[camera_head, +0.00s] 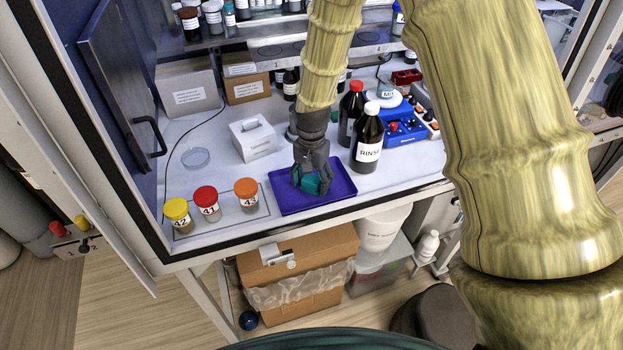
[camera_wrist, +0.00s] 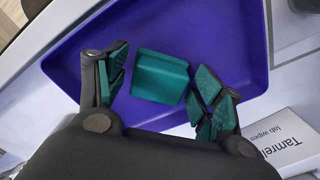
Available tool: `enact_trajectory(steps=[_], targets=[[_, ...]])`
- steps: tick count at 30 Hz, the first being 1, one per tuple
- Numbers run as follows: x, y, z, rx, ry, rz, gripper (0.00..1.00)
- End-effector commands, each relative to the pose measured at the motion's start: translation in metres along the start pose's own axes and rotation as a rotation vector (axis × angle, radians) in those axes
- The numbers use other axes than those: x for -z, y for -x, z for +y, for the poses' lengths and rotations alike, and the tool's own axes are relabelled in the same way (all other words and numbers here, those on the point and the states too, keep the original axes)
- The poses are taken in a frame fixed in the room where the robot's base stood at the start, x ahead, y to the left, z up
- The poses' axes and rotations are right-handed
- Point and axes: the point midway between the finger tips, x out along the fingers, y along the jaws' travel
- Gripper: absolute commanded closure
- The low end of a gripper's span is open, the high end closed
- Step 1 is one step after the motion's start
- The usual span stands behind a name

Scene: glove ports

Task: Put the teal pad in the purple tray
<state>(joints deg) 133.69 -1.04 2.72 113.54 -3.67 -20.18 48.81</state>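The purple tray (camera_head: 335,195) lies on the white worktop near the front edge of the cabinet. The teal pad (camera_wrist: 161,76) is a small block within the tray's outline, and appears to rest on its floor; it also shows in the head view (camera_head: 311,184), partly hidden by the fingers. My gripper (camera_head: 311,188) points down over the tray. In the wrist view, my gripper (camera_wrist: 158,88) has its teal-lined fingers spread, one on each side of the pad, with a small gap visible on both sides. The tray (camera_wrist: 215,28) fills much of that view.
Three capped jars, yellow (camera_head: 178,214), red (camera_head: 207,203) and orange (camera_head: 246,194), stand left of the tray. A dark rinse bottle (camera_head: 367,143) stands close behind its right side. A white wipes box (camera_head: 254,138) is behind it.

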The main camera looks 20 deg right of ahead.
Motion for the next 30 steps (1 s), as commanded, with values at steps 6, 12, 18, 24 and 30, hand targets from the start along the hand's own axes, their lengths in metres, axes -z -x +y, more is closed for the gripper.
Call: enact_trajectory(steps=[6,12,18,24,30], targets=[[0.0,0.0,0.0,0.0,0.0,0.0,0.31],[0.0,0.005,0.0,0.001,0.0,0.001,0.31],[0.0,0.023,-0.001,0.002,0.0,0.002,0.31],[0.0,0.047,0.0,0.001,0.0,0.002,0.31],[0.001,0.073,-0.001,0.002,0.0,0.002,0.31]])
